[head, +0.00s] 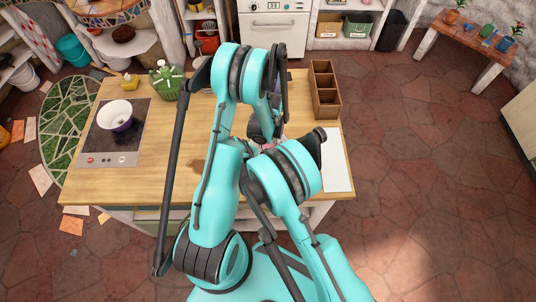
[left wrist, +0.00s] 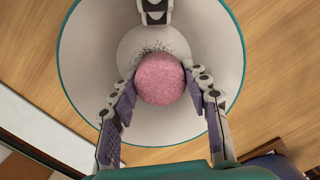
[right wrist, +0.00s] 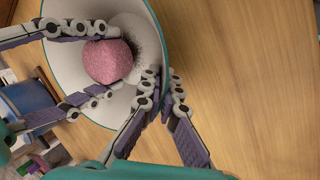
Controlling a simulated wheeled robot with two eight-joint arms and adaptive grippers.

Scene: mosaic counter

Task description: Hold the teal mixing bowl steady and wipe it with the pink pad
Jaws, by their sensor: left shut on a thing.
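The teal mixing bowl (left wrist: 236,90) has a pale inside and a teal rim. It stands on the wooden counter; in the head view my arms mostly hide it. The round pink pad (left wrist: 160,79) is inside it, between the fingers of my left gripper (left wrist: 160,88), which is shut on it. In the right wrist view, the fingers of my right gripper (right wrist: 166,88) close on the bowl's rim, one inside and one outside. The pad's contact with the bowl is hard to judge.
A cooktop (head: 90,142) with a white-and-purple bowl (head: 116,112) is at the counter's left. A green object (head: 166,83) and a yellow item (head: 130,80) stand behind it. A divided wooden box (head: 324,92) and a white board (head: 336,165) lie at the right. The left-middle counter is mostly clear.

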